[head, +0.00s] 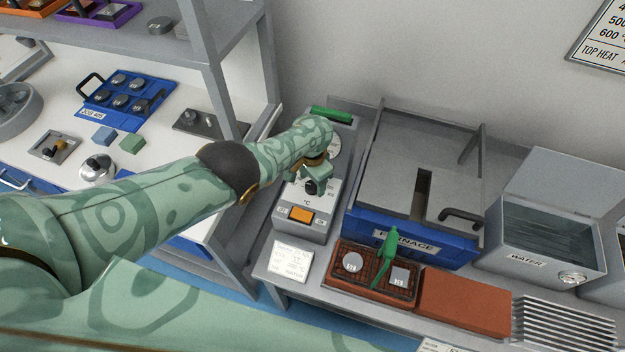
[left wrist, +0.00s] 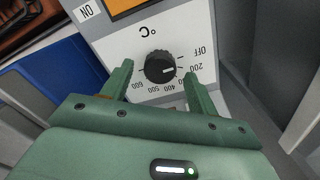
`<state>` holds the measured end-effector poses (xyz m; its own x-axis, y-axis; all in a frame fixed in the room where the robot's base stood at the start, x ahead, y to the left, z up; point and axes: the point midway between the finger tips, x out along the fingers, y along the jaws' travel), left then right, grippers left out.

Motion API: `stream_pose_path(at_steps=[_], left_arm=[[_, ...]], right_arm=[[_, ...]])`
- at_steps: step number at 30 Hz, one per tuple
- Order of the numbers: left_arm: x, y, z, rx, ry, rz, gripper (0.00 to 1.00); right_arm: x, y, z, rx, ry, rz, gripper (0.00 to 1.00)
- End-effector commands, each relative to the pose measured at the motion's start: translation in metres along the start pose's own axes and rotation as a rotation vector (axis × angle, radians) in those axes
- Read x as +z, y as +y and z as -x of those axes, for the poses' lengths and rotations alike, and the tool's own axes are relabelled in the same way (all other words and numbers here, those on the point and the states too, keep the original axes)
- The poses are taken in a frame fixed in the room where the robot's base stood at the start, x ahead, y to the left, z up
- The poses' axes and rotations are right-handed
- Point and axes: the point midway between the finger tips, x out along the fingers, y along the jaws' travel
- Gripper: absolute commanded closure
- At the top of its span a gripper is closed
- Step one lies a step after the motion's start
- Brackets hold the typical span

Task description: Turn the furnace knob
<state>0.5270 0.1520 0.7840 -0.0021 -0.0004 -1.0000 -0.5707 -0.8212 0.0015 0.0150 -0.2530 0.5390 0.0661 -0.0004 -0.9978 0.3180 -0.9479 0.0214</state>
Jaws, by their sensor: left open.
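The black furnace knob (head: 312,187) is on the front panel of a grey control box (head: 318,226) left of the blue furnace (head: 360,226). My left gripper (head: 317,174) is right at the knob and partly covers it in the head view. In the left wrist view the knob (left wrist: 160,66) appears between the two green fingers of my open left gripper (left wrist: 158,72), with a gap on each side. The knob's white mark points right, toward the 200 side of the dial. One finger hides part of the numbers near 300. My right gripper is out of view.
An orange switch (head: 299,214) sits below the knob. A red-brown tray (head: 340,283) with metal samples and a green-handled tool stands in front of the furnace. A water tank (head: 545,235) is at the right.

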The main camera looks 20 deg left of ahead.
Motion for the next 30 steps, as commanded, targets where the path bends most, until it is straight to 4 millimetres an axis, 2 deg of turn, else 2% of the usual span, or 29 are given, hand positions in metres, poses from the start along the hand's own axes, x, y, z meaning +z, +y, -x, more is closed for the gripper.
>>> stream_pose_path(at_steps=[1,9,15,21,30], left_arm=[[-0.001,0.000,0.017,-0.002,0.004,0.000,0.41],[-0.002,0.000,0.090,-0.002,0.005,-0.001,0.41],[-0.001,0.001,0.131,0.000,0.002,0.000,0.41],[-0.001,0.001,0.151,0.000,0.002,0.000,0.41],[-0.001,0.001,0.152,0.001,0.001,0.000,0.41]], right_arm=[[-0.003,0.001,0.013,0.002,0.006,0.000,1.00],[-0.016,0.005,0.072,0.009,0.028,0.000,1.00],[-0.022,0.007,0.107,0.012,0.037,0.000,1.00],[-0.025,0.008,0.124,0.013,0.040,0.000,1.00],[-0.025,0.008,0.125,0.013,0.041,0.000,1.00]])
